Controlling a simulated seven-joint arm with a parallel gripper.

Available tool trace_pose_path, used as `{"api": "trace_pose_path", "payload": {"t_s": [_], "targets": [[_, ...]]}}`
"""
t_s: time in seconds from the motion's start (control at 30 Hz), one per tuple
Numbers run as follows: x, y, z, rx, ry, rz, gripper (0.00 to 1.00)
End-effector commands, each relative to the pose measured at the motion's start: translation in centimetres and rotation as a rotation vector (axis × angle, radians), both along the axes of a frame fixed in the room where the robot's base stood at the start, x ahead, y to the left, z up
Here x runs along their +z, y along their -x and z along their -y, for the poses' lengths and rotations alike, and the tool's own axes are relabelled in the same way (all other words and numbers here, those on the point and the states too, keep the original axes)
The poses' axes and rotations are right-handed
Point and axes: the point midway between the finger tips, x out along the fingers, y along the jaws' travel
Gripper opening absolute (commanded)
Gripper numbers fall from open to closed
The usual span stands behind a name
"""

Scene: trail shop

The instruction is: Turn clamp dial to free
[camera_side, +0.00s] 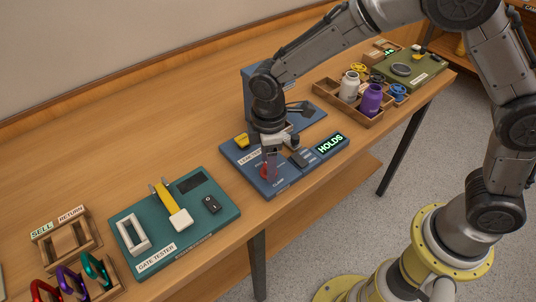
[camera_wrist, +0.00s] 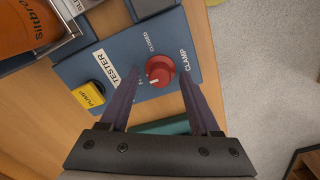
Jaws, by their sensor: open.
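The clamp dial is a round red knob (camera_wrist: 160,71) with a pale pointer mark, on the blue tester panel (camera_wrist: 205,62) in the wrist view. "CLAMP" and "CLOSED" are printed near it; another label is partly hidden by a finger. In the side view the red dial (camera_side: 265,172) shows just below my gripper (camera_side: 270,153). In the wrist view my gripper (camera_wrist: 160,85) is open, with one finger on each side of the knob and gaps between. I cannot tell whether the fingertips are down at the knob's height. The tester's display (camera_side: 331,143) reads "HOLDS" in green.
A yellow pump button (camera_wrist: 89,95) sits beside the dial, and an orange bottle (camera_wrist: 30,25) stands in the tester. A wooden tray (camera_side: 325,92) with white and purple bottles stands to the right.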

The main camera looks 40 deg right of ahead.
Motion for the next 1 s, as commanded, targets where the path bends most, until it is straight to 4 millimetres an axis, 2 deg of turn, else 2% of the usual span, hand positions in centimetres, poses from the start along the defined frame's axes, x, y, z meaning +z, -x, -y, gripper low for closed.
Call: {"api": "trace_pose_path", "payload": {"t_s": [0.17,0.5,0.7,0.83,1.0], "targets": [[1.6,-0.1,-0.1,0.0,-0.002,0.003,0.63],[8.8,0.1,-0.2,0.0,-0.004,0.006,0.63],[12.2,0.2,-0.2,0.0,-0.002,0.004,0.63],[13.3,0.3,-0.2,0.0,-0.001,0.002,0.63],[13.8,0.3,-0.2,0.0,0.0,0.001,0.63]]}}
